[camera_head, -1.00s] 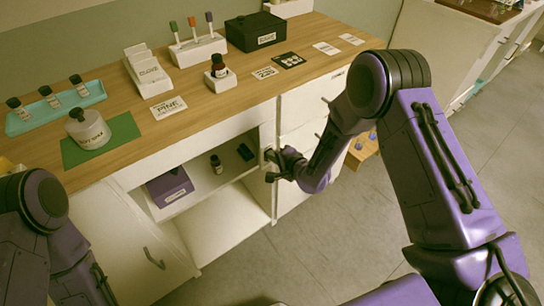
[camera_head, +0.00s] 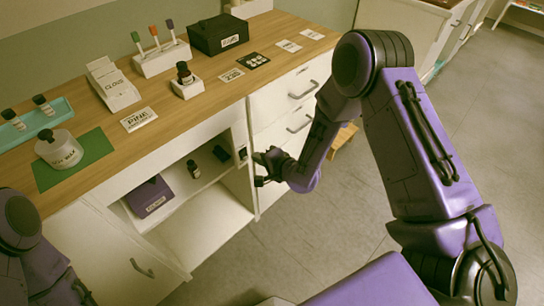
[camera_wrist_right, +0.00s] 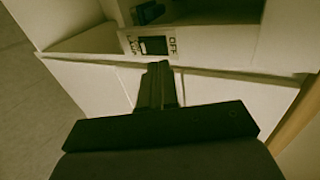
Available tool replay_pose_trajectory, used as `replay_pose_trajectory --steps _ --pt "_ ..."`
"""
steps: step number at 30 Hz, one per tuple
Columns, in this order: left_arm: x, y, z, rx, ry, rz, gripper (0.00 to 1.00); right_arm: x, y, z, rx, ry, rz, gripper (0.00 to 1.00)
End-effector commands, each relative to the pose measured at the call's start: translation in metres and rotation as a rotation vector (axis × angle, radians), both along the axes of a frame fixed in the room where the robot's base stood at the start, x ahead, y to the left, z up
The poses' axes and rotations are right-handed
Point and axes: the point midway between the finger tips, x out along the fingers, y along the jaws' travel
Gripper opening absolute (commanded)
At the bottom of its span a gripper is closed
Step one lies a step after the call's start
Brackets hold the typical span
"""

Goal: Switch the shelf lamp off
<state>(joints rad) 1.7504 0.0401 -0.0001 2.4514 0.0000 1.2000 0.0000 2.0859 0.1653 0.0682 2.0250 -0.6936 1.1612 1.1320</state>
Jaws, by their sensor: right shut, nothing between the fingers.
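The lamp switch (camera_wrist_right: 152,46) is a dark rocker on a pale plate in the right wrist view, with "OFF" printed at its right and smaller lettering at its left. It sits on the front edge of the cabinet's shelf opening. My right gripper (camera_wrist_right: 158,68) is shut and empty, its fingertips just below the switch plate in that view; contact cannot be told. In the head view my right gripper (camera_head: 258,168) is beside the front edge of the open shelf (camera_head: 207,178). The lamp itself cannot be made out. Only part of my left arm shows; its gripper is out of view.
A purple box (camera_head: 150,196), a dark bottle (camera_head: 193,169) and a dark blue item (camera_head: 221,153) are in the open shelf. The wooden counter (camera_head: 195,110) above holds bottles, cards and a black box (camera_head: 218,34). Drawers (camera_head: 285,97) adjoin the shelf. The floor in front is clear.

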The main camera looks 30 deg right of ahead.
Motion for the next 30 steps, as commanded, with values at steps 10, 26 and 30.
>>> replay_pose_trajectory --steps 10,26,30 --pt "0.001 0.0 -0.004 0.0 -0.001 0.0 0.38 -0.05 -0.012 0.049 0.001 -0.005 0.012 0.0" --pt "0.0 0.0 -0.004 0.0 -0.001 0.0 0.38 -0.06 -0.017 0.056 0.0 -0.004 0.007 0.0" --pt "0.0 0.0 -0.004 0.0 -0.001 0.0 0.38 -0.06 -0.017 0.056 -0.001 -0.005 0.008 0.0"
